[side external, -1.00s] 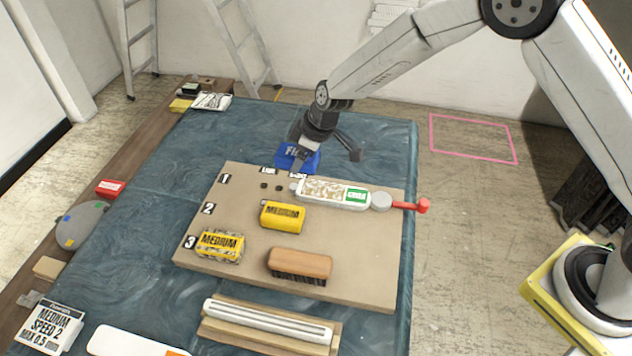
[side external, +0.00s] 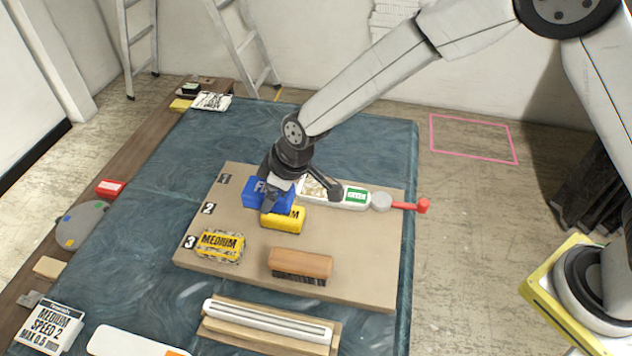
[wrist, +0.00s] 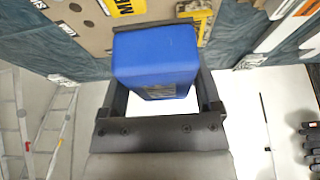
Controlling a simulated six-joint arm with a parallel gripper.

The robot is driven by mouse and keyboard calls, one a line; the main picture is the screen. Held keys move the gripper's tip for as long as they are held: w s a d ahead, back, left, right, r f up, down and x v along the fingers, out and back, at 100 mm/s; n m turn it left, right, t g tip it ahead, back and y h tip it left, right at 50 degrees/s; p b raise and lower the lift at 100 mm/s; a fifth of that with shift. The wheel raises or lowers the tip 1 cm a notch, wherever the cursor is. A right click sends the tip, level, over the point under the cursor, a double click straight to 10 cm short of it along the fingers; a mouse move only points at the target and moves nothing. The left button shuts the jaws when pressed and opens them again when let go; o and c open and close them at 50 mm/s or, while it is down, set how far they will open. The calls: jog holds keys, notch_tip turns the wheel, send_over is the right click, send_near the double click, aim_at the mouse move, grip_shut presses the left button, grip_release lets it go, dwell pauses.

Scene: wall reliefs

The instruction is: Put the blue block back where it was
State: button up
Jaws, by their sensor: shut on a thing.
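The blue block (side external: 268,193) is held in my gripper (side external: 300,196) above the tan board (side external: 345,265), between the marks 1 and 2. It hides part of the plain yellow MEDIUM block (side external: 284,222) in the side view. In the wrist view the blue block (wrist: 155,58) fills the space between my two fingers (wrist: 160,75). The gap between it and the board cannot be judged exactly. Small dark holes (wrist: 75,8) show in the board in the wrist view.
A patterned yellow MEDIUM block (side external: 219,245) sits beside mark 3. A wooden brush (side external: 300,265) lies at the board's front. A white tool with a green label (side external: 356,196) and a red-ended handle (side external: 423,206) lie at the back right. Blue cloth (side external: 150,235) surrounds the board.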

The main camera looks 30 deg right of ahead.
jog(key=w+a+f, duration=0.4)
jog(key=w, duration=0.4)
send_over(227, 212)
jog(key=s+d, duration=0.1)
jog(key=s, duration=0.1)
jog(key=shift+w+d+f, duration=0.1)
jog(key=shift+w+f, duration=0.05)
jog(key=shift+f, duration=1.15)
jog(key=shift+w+d+f, duration=0.1)
jog(key=shift+f, duration=1.15)
jog(key=shift+w+a+f, duration=0.1)
jog(key=shift+w+f, duration=0.1)
jog(key=shift+f, duration=1.7)
jog(key=shift+f, duration=0.1)
jog(key=o, duration=1)
